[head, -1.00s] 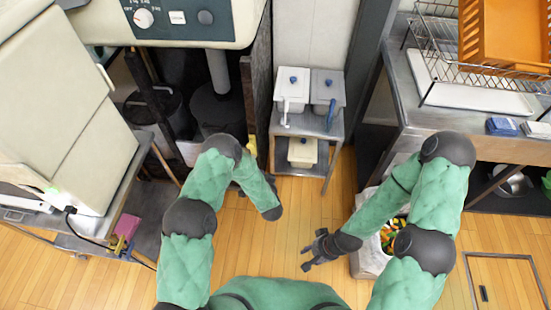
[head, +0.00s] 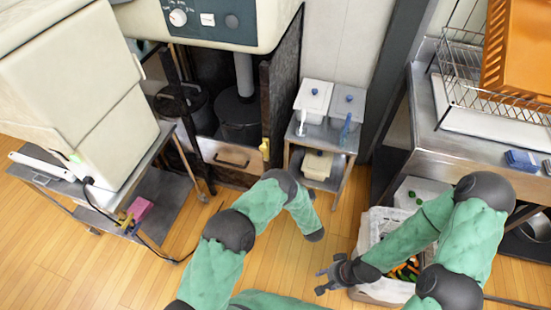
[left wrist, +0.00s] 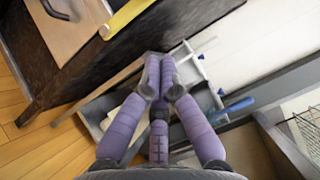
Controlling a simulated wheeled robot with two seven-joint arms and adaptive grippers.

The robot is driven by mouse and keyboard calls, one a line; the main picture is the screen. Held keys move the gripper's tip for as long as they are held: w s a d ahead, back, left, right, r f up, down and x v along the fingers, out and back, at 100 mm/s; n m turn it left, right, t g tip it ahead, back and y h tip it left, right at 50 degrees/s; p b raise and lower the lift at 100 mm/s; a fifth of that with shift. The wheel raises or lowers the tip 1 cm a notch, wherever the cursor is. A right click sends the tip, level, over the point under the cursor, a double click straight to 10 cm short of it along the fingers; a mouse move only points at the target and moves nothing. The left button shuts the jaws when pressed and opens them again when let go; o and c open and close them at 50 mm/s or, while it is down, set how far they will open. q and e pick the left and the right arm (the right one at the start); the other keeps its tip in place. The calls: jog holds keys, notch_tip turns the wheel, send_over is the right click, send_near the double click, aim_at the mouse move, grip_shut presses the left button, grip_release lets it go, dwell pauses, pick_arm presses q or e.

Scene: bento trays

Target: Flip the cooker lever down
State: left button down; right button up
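A large beige appliance with a control panel (head: 208,19) and a round knob (head: 178,18) stands at the top of the head view. A yellow piece (head: 264,148) sits low on its dark side panel; a yellow bar also shows in the left wrist view (left wrist: 128,14). I cannot tell whether it is the lever. My left gripper (left wrist: 160,62) has purple fingers with tips together and nothing visible between them. It points towards a small metal stand and is hidden in the head view. My right gripper (head: 328,281) is dark, spread open and empty above the floor.
The stand (head: 322,134) holds lidded containers beside the appliance. A big beige box (head: 75,80) stands on a cart at left. A metal counter (head: 470,149) with a dish rack is at right, above a white bin (head: 366,236). Wooden floor is free between.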

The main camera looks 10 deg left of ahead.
pick_arm(q)
jog(key=b, duration=0.3)
send_near(266, 144)
jog(key=w+d, duration=0.2)
jog(key=w, duration=0.2)
jog(key=shift+a+f+b, duration=0.1)
jog(key=shift+a+b, duration=0.5)
jog(key=shift+a, duration=1.25)
jog(key=shift+a, duration=0.15)
jog(key=shift+a+r+n+p, duration=0.2)
jog(key=shift+a+n+p, duration=0.05)
jog(key=shift+n+p, duration=0.15)
